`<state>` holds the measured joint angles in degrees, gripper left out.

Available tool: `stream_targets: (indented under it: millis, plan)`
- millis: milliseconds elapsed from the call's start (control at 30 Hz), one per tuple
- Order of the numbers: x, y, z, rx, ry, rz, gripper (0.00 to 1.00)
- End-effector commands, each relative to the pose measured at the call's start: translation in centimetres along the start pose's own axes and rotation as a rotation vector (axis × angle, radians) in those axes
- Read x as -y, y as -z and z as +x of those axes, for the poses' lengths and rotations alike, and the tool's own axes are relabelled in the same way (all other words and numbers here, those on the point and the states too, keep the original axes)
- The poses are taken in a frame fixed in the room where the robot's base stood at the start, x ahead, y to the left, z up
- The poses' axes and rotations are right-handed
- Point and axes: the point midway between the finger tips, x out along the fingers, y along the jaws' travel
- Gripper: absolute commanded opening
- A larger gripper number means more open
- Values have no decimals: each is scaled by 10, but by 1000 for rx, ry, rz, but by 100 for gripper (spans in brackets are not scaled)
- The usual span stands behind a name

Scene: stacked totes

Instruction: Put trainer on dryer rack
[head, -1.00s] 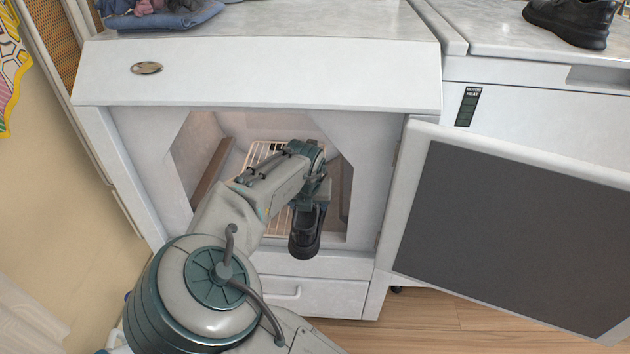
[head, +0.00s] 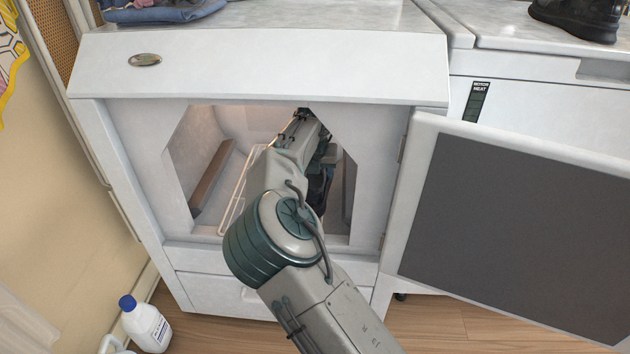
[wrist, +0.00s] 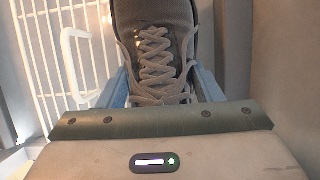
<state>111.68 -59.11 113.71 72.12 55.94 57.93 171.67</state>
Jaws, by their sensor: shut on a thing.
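The dark trainer (wrist: 155,45) with grey laces is between the blue fingers of my gripper (wrist: 160,88) in the wrist view, and my gripper is shut on it. In the head view only a dark part of the trainer (head: 318,190) shows behind my arm, inside the dryer opening. The white wire dryer rack (wrist: 70,60) lies to the left of the trainer in the wrist view. In the head view the rack (head: 236,200) shows left of my arm. I cannot tell whether the trainer touches the rack.
The dryer (head: 260,66) has its door (head: 520,225) swung open to the right. The opening's side walls are close to my arm. Another black shoe (head: 580,18) is on the neighbouring machine's top. A white bottle (head: 147,327) stands on the floor at lower left.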

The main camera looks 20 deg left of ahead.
Motion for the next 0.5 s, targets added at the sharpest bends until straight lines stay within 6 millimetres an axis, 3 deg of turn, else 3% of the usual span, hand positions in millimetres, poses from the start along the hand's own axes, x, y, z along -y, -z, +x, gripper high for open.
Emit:
stream_targets:
  millis: [167,500]
  plan:
    - [0,10,25,0,-1,1,26]
    - [0,11,26,1,0,0,26]
